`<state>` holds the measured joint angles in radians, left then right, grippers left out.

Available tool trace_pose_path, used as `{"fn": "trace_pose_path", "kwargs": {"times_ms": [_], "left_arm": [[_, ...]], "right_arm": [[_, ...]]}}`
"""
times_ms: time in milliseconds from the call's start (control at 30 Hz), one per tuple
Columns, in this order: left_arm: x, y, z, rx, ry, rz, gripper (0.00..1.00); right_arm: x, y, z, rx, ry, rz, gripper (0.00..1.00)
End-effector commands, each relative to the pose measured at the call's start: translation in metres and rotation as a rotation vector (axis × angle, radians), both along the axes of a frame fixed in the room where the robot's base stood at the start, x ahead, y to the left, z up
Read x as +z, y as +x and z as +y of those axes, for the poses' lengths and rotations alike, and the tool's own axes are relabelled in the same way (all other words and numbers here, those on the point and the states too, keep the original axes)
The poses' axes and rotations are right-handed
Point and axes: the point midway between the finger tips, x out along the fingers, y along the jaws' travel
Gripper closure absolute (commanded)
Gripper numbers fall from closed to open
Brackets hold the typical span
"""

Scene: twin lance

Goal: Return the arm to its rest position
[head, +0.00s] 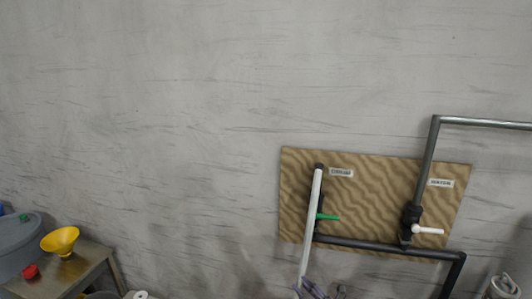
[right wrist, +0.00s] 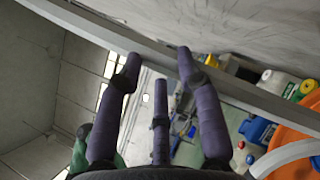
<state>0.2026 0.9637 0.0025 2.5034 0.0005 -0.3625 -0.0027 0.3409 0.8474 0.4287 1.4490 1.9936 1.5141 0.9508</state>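My right gripper (head: 318,290) shows only in part at the bottom edge of the head view, as purple fingers beside the lower end of a white tube (head: 311,220). My left gripper is not in view.
A wood-grain board (head: 375,190) on the wall carries a green handle (head: 329,217), a white handle (head: 428,230) and dark pipes (head: 385,245). A yellow funnel (head: 60,241) and red item (head: 31,271) stand on a metal table (head: 75,273) at left. Coloured containers (right wrist: 258,130) lie beyond the gripper.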

Motion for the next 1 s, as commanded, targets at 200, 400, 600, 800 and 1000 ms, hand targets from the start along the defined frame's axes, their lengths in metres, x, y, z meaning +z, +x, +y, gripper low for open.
{"fn": "trace_pose_path", "kwargs": {"times_ms": [200,400,600,800,1000], "left_arm": [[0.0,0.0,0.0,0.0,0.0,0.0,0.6],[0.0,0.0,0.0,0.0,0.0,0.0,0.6],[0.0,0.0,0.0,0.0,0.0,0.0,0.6],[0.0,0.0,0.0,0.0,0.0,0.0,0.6],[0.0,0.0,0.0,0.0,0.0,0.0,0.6]], "right_arm": [[-0.092,-0.079,0.073,0.277,-0.389,0.11,0.64],[-0.161,-0.171,0.101,0.546,-0.727,0.085,0.64],[-0.221,-0.275,0.094,0.861,-1.082,-0.086,0.64],[-0.263,-0.359,0.056,1.174,-1.42,-0.464,0.64],[-0.279,-0.393,0.024,1.351,-1.647,-0.969,0.64]]}}
